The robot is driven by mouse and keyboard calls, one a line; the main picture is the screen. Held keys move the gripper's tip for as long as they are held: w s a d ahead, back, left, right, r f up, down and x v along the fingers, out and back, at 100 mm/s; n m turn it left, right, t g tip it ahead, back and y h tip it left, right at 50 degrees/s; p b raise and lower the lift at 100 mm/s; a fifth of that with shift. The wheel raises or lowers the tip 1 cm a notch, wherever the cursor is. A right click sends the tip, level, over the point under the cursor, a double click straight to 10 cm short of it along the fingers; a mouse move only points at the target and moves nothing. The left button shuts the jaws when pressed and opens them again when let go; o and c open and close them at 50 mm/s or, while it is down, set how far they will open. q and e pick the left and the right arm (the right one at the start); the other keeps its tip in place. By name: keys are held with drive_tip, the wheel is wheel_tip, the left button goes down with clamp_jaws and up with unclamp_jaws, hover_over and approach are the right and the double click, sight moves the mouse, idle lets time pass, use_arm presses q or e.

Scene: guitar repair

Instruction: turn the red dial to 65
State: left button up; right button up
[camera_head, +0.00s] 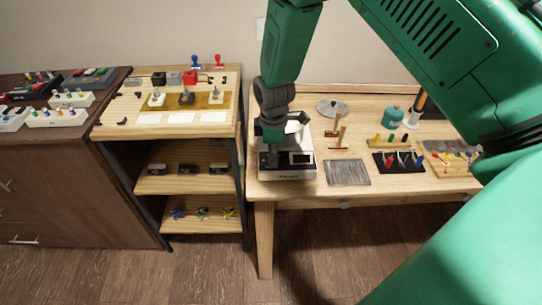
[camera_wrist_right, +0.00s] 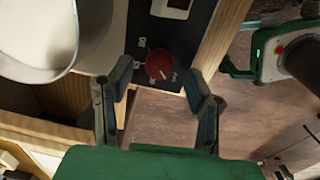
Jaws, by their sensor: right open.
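The red dial (camera_wrist_right: 159,66) sits on the black front panel of a device in the right wrist view. White numbers ring it; one looks like 80, the others are too small to read, and I cannot tell its setting. My right gripper (camera_wrist_right: 160,84) is open, its two fingers on either side of the dial in the picture, with no clear contact. In the head view the device (camera_head: 290,174) stands at the left end of the light wooden table, and my right gripper (camera_head: 272,155) reaches down over it, hiding the dial. My left gripper is not in view.
A pale round vessel (camera_wrist_right: 35,35) with a metal rim is beside the panel. On the table are a grey plate (camera_head: 347,172), a black rack (camera_head: 398,162) and a teal pot (camera_head: 392,117). A wooden shelf unit (camera_head: 190,186) stands left, past a gap.

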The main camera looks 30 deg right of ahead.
drive_tip(key=shift+d+f, duration=0.65)
drive_tip(key=shift+f, duration=0.25)
drive_tip(key=shift+a+r, duration=0.1)
drive_tip(key=shift+a, duration=0.65)
clamp_jaws()
drive_tip(key=shift+d, duration=0.35)
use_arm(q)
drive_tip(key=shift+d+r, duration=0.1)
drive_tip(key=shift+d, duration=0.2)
